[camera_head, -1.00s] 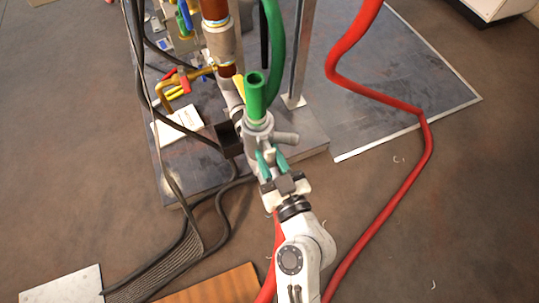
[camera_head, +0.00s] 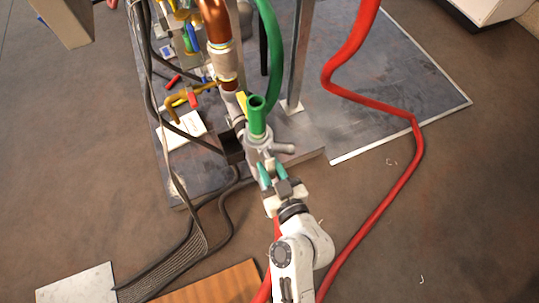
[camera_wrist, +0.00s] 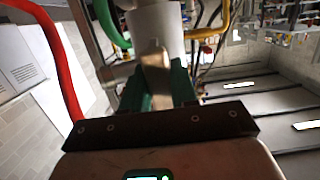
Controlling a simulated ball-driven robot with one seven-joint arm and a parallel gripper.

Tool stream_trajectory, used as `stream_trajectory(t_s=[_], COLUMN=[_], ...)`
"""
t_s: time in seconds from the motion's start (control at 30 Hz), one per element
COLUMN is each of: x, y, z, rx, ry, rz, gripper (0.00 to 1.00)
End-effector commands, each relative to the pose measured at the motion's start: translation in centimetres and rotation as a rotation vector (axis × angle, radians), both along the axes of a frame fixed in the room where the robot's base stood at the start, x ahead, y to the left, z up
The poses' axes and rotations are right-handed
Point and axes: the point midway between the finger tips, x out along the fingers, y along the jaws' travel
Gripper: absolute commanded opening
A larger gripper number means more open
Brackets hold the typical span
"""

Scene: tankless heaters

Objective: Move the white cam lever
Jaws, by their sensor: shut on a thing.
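A pale grey-white cam fitting (camera_head: 258,143) sits below a green coupler (camera_head: 257,116), with a stub arm (camera_head: 283,149) sticking out to the right. My gripper (camera_head: 272,174) is at the lower front of this fitting, with its green fingers pointing up at it. In the wrist view, my gripper (camera_wrist: 157,92) has its two green fingers close around a pale, narrow lever (camera_wrist: 154,70). The lever stands in front of a white cylindrical body (camera_wrist: 155,24). The fingers hide the lever's lower part, and its full outline is hidden in the head view.
A red hose (camera_head: 385,190) runs along the floor to the right of my arm. Black cables (camera_head: 190,245) lie at left, near a white plate (camera_head: 78,283) and a wooden board (camera_head: 215,284). A metal post (camera_head: 297,65) stands behind the fitting. Open floor lies at right.

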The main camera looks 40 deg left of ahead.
Motion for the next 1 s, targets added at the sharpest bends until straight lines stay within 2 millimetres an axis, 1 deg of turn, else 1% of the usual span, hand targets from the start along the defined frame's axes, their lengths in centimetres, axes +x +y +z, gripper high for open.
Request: stream_trajectory(t_s=[0.03,0.67,1.0], x=[-0.1,-0.5,-0.6], y=[-0.1,-1.3,-1.7], z=[1.2,2.5,3.5], rx=[-0.028,-0.351,-0.547], ry=[0.013,0.145,0.226], rz=[0.001,0.0,0.0], gripper=[0.0,0.0,0.0])
